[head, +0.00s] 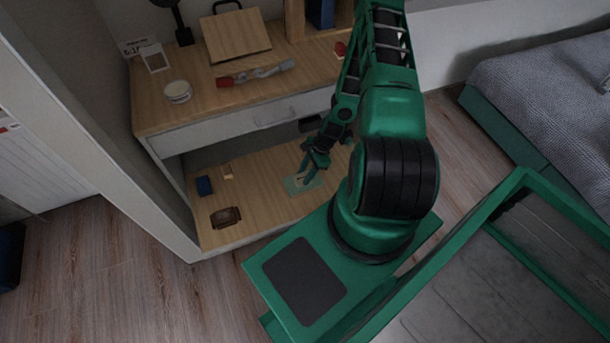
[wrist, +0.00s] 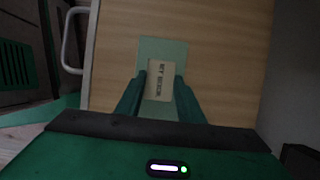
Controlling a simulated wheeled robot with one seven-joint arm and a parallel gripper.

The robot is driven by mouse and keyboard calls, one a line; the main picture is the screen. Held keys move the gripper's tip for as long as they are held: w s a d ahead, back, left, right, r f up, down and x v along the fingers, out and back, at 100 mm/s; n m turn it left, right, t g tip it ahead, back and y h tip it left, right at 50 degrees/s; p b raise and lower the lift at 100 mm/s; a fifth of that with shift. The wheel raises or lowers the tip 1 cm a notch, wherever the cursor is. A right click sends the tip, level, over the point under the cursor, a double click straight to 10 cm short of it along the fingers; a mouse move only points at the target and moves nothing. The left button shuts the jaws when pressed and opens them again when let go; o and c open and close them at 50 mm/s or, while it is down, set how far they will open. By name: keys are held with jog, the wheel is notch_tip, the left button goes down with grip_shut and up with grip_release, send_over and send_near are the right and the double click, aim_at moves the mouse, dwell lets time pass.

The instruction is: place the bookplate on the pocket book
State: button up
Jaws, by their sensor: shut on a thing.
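The pocket book (head: 292,187) is a flat pale green book lying on the lower wooden shelf of the desk. In the wrist view its green cover (wrist: 161,47) shows beyond and beside the bookplate. The bookplate (wrist: 159,80) is a small cream card with dark printed letters. My gripper (wrist: 160,84) is shut on it, one finger at each side. In the head view my gripper (head: 308,171) points down over the book. The bookplate lies over the cover in the picture; whether it touches the cover I cannot tell. Its near end is partly hidden.
On the lower shelf (head: 255,190), a brown wallet-like thing (head: 226,217), a blue block (head: 204,186) and a small beige piece (head: 227,171) lie left of the book. The desk top with its drawer front (head: 240,121) overhangs the shelf behind my gripper.

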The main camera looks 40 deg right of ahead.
jog(key=shift+f, duration=0.6)
jog(key=o, duration=1)
jog(key=s+d+r+n+g+h, duration=0.1)
jog(key=s+d+r+n, duration=0.15)
jog(key=r, duration=1.15)
jog(key=s+d+r+n+h, duration=0.1)
jog(key=d+r+n, duration=0.15)
jog(key=r, duration=1.05)
jog(key=s+d+r+n+g+h, duration=0.15)
jog(key=r+n, duration=0.25)
jog(key=r, duration=1)
jog(key=s+a+r+n, duration=0.2)
jog(key=s+r, duration=0.3)
jog(key=r, duration=0.1)
jog(key=s+a+r+n+t, duration=0.1)
jog(key=s+a+r+n, duration=0.1)
jog(key=s+r, duration=0.3)
jog(key=s+a+r+n, duration=0.1)
jog(key=s+a+r, duration=0.3)
jog(key=s+r, duration=0.2)
jog(key=shift+r+n+h, duration=0.25)
jog(key=shift+r+n, duration=0.05)
jog(key=shift+n, duration=0.1)
